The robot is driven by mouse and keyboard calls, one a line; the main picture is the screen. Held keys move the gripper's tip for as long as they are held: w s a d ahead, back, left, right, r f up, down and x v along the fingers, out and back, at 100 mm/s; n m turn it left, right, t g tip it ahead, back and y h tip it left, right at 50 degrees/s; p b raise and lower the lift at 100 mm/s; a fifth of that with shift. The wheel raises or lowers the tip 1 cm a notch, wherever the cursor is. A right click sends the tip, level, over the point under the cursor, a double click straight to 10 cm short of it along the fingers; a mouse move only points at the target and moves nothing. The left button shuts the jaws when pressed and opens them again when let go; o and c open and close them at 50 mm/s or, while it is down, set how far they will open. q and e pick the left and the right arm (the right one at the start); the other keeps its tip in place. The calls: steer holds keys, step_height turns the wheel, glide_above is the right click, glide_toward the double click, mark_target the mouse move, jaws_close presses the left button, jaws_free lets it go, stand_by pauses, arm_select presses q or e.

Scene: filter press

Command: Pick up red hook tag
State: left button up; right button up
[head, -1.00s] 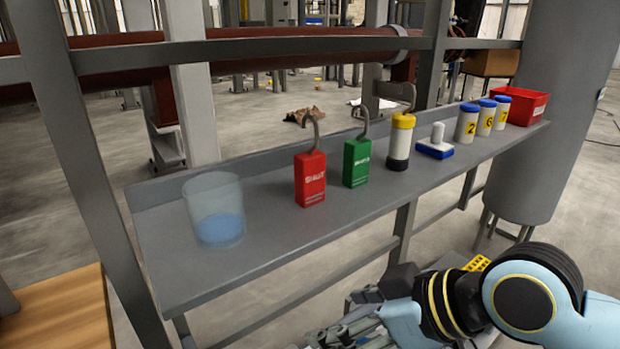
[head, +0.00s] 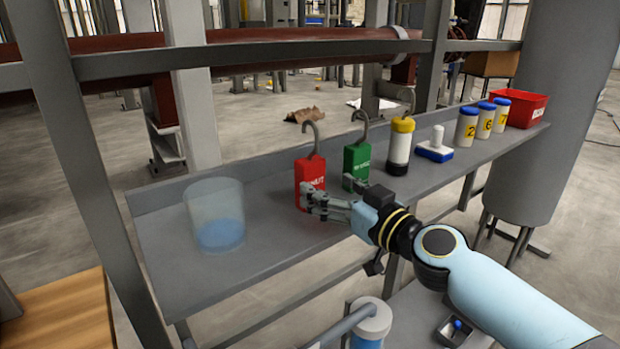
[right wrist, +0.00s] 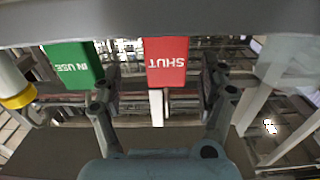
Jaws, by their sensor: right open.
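The red hook tag (head: 311,178), marked SHUT and topped by a grey hook, stands upright on the grey shelf (head: 270,255). My right gripper (head: 308,202) is open at its front, with the fingers over its lower part in the head view. In the right wrist view the red tag (right wrist: 166,62) appears upside down, between the two spread fingers (right wrist: 160,90). I cannot tell whether they touch it. The green hook tag (head: 356,160) stands just to the right; it also shows in the wrist view (right wrist: 75,65). My left gripper is not in view.
A clear beaker (head: 215,215) with blue liquid stands left of the red tag. To the right are a yellow-topped cylinder (head: 400,148), a blue-and-white stamp-like block (head: 436,148), several numbered jars (head: 467,125) and a red bin (head: 518,106). A grey rail (head: 250,52) crosses behind the shelf.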

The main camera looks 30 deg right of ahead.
mark_target(315, 181)
steer(key=w, duration=0.1)
steer(key=w+a, duration=0.1)
steer(key=w, duration=0.1)
steer(key=w+p, duration=0.1)
steer(key=w, duration=0.1)
steer(key=shift+a, duration=0.25)
steer(key=shift+s+r, duration=0.1)
steer(key=c, duration=1.3)
